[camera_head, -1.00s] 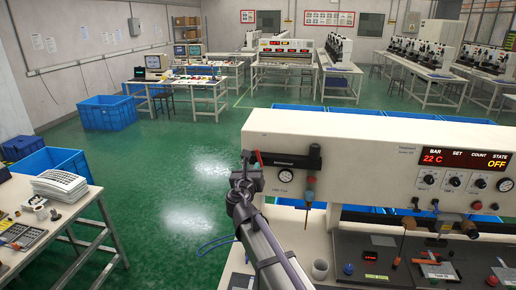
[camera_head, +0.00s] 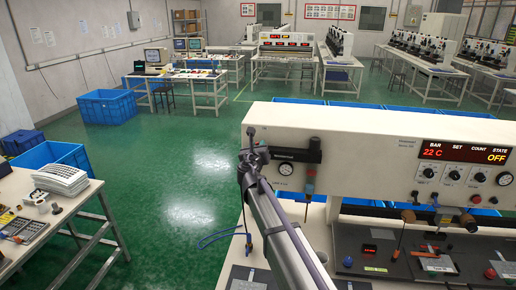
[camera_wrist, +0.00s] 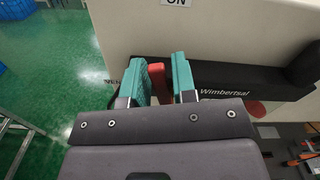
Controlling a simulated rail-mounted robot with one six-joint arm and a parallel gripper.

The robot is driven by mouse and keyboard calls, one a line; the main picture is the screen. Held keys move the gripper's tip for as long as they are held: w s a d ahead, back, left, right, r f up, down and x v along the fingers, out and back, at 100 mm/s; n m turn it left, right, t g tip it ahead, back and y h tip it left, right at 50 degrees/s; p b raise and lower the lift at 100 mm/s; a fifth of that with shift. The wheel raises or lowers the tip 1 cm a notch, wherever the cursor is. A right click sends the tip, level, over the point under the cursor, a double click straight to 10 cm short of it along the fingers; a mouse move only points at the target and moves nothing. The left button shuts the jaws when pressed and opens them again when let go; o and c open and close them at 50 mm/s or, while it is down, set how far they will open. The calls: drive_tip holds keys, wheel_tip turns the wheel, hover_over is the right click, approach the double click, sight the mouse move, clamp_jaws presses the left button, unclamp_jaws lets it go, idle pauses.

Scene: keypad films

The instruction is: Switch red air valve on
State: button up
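The red air valve lever (camera_wrist: 157,82) stands between the two teal fingers of my gripper (camera_wrist: 163,80) in the wrist view. The lever is close to the left finger, with a gap to the right finger. The gripper is open around it. Part of an "ON" label (camera_wrist: 176,3) shows on the white panel beyond the fingers. The black air unit (camera_wrist: 240,80) runs off to the right of the fingers. In the head view my gripper (camera_head: 252,140) is at the left end of the black air unit (camera_head: 297,156) and hides the lever.
A round gauge (camera_head: 286,169) sits below the black unit. The white machine's display (camera_head: 462,153) reads "22 C" and "OFF". A work table (camera_head: 40,215) stands at the left, with green floor between it and the machine.

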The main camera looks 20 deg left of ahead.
clamp_jaws()
drive_tip(key=m, duration=0.1)
drive_tip(key=d+m, duration=0.1)
drive_tip(key=m, duration=0.1)
drive_tip(key=shift+w+d+r, duration=0.1)
drive_tip(key=shift+d, duration=0.05)
unclamp_jaws()
drive_tip(key=v, duration=1)
drive_tip(key=shift+s, duration=0.4)
